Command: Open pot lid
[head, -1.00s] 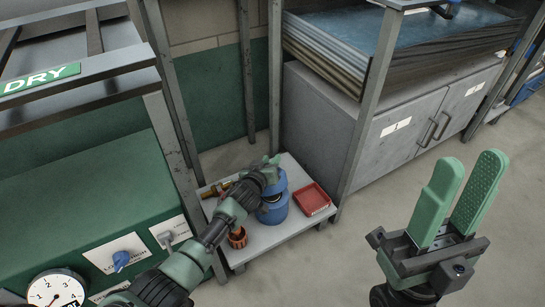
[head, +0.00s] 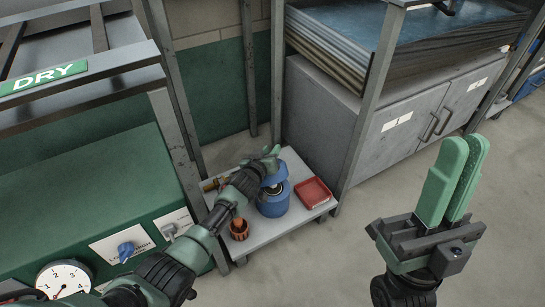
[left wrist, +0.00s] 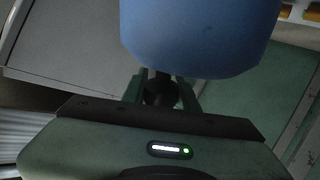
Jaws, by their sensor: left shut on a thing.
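The blue pot (head: 273,203) stands on a low white platform, its dark opening partly showing. The blue lid (head: 275,179) is above the opening, apart from it at least on the near side. My left gripper (head: 271,158) is at the lid's top. In the left wrist view the lid (left wrist: 200,35) fills the upper part, its dark knob (left wrist: 160,88) between the green fingers. The left gripper is shut on the knob. My right gripper (head: 459,145) is in the air at the right, empty, its fingers close together with no clear gap.
A red tray (head: 314,193) lies right of the pot. A small orange-brown cup (head: 239,229) stands at the platform's left front. A grey cabinet (head: 400,130) and a metal post stand close behind and right. The floor (head: 330,265) in front is clear.

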